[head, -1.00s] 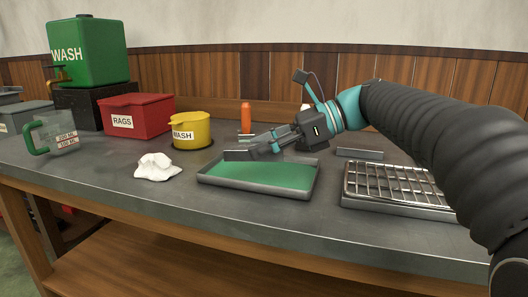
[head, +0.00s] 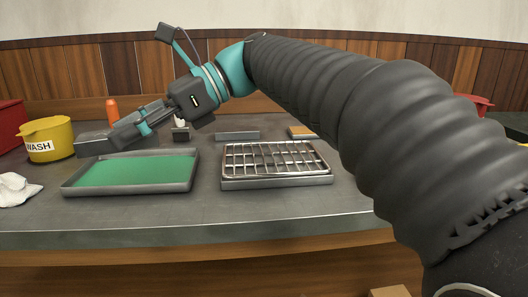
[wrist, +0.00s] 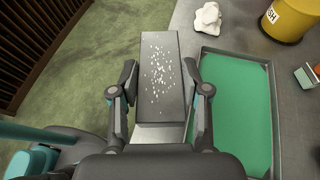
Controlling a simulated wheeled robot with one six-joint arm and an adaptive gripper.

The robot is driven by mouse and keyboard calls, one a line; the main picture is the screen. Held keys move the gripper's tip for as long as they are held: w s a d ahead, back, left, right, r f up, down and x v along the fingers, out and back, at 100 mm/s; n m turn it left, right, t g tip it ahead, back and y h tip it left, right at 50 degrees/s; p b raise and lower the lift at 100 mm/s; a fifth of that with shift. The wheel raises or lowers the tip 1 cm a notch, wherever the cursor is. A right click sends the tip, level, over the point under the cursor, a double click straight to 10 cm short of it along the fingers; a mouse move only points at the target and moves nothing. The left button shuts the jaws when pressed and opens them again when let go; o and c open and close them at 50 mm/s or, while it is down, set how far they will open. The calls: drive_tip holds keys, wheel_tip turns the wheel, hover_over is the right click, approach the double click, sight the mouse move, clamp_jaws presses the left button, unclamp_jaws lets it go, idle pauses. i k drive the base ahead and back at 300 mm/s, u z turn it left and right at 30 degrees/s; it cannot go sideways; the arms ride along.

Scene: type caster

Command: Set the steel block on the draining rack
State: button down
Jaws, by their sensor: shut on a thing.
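The steel block (head: 96,143) is a dark grey bar, held level above the back left of the green-bottomed tray (head: 190,181). My gripper (head: 132,129) is shut on it. In the wrist view my gripper (wrist: 158,85) has one finger on each long side of the block (wrist: 160,50), whose top carries white specks like droplets. The tray (wrist: 205,48) lies to its right there. The draining rack (head: 277,183), a wire grid over a shallow metal pan, stands right of the tray, with nothing on it.
A grey bar (head: 237,135) lies behind the rack, with a small yellowish item (head: 302,131) beside it. A yellow WASH tub (head: 47,138), white cloth (head: 14,189) and orange bottle (head: 112,109) are at left. A clear strip separates tray and rack.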

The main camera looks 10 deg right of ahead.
sight(272, 155)
drive_tip(key=z, duration=0.8)
drive_tip(key=k, duration=0.7)
drive_tip(key=u, duration=0.15)
